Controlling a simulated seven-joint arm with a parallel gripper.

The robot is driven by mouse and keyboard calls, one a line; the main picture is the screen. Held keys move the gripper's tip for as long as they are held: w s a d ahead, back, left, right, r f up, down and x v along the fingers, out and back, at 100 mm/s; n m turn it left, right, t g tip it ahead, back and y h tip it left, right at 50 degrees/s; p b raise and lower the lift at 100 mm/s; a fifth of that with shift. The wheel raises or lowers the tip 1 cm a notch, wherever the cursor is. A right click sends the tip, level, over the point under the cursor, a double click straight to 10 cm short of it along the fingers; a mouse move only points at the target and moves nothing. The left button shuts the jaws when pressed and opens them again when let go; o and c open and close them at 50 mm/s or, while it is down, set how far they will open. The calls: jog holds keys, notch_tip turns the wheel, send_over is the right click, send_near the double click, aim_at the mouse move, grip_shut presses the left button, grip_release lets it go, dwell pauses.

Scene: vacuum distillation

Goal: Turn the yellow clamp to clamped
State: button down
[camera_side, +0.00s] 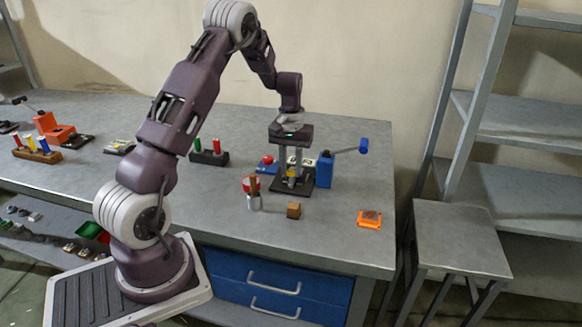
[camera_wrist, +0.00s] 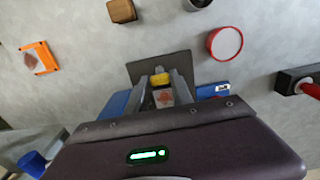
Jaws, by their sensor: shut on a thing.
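The yellow clamp (camera_side: 292,171) is a small yellow piece above a dark square base plate (camera_side: 283,187) on the grey bench. In the wrist view the yellow part of the clamp (camera_wrist: 160,79) shows between the two grey fingers, over the dark plate (camera_wrist: 152,62). My gripper (camera_side: 291,177) points straight down and is shut on the yellow clamp; it also shows in the wrist view (camera_wrist: 161,84). The fingers hide the clamp's sides, and its exact angle is hard to tell.
A blue device (camera_side: 325,170) with a blue-tipped lever stands close right of my gripper. A red-buttoned blue box (camera_side: 264,168) is behind left. A red round item (camera_wrist: 225,43), a wooden block (camera_side: 294,210) and an orange frame (camera_side: 369,220) lie nearby. The bench's front right is mostly clear.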

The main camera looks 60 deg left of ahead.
aim_at(291, 171)
jog(key=c, duration=1.1)
grip_release()
jog(key=shift+r, duration=0.15)
notch_tip(291, 171, up, 7)
jog(key=shift+f, duration=0.1)
jog(key=s+d+r+m+t, duration=0.2)
jog(key=s+d+r+m, duration=0.3)
jog(key=d+r, duration=0.85)
jog(key=s+d+m+t, duration=0.1)
jog(key=s+d, duration=0.3)
jog(key=s, duration=0.2)
jog(key=s+d+m+t, duration=0.1)
jog(key=s+d, duration=0.3)
jog(key=s, duration=0.3)
jog(key=s+d+m+t, duration=0.1)
jog(key=s+d+m, duration=0.1)
jog(key=s+d, duration=0.3)
jog(key=shift+s+r+t, duration=0.3)
jog(key=shift+s+r, duration=0.1)
jog(key=shift+s, duration=0.35)
